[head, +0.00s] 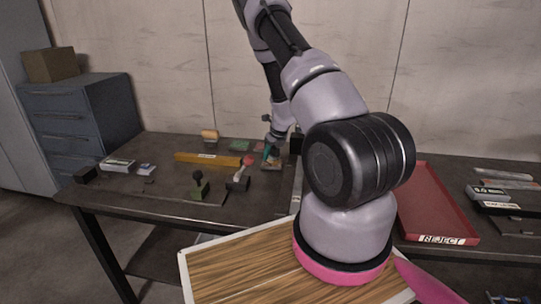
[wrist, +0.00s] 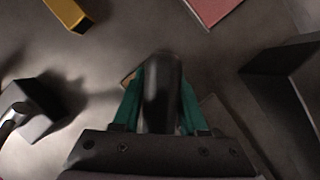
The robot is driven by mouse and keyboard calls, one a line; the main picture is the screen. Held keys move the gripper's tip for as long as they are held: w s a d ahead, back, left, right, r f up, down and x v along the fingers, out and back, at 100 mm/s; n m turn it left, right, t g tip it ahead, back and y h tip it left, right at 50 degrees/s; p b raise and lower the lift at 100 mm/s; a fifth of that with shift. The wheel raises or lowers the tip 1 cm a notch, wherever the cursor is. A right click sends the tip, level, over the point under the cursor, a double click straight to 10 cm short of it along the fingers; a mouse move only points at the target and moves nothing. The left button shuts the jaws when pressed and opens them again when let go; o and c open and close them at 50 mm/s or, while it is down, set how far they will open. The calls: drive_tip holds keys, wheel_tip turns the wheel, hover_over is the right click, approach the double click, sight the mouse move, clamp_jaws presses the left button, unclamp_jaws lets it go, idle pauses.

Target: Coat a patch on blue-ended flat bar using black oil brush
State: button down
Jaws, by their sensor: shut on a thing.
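My gripper (head: 270,150) is over the back middle of the dark table. In the wrist view its teal fingers (wrist: 161,105) are shut on a black rounded handle (wrist: 162,88), which looks like that of the black oil brush. The handle's lower end and any bristles are hidden. I cannot make out a blue-ended flat bar in either view. A thin pale strip (head: 297,184) lies right of the gripper, partly behind my arm; no blue end shows on it.
A yellow bar (head: 208,158) lies left of the gripper. A red reject tray (head: 437,213) is at right. A wood-topped board (head: 235,267) is nearest. Small boxes (head: 118,165) lie at left.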

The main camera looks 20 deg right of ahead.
drive_tip(key=shift+r, duration=3.45)
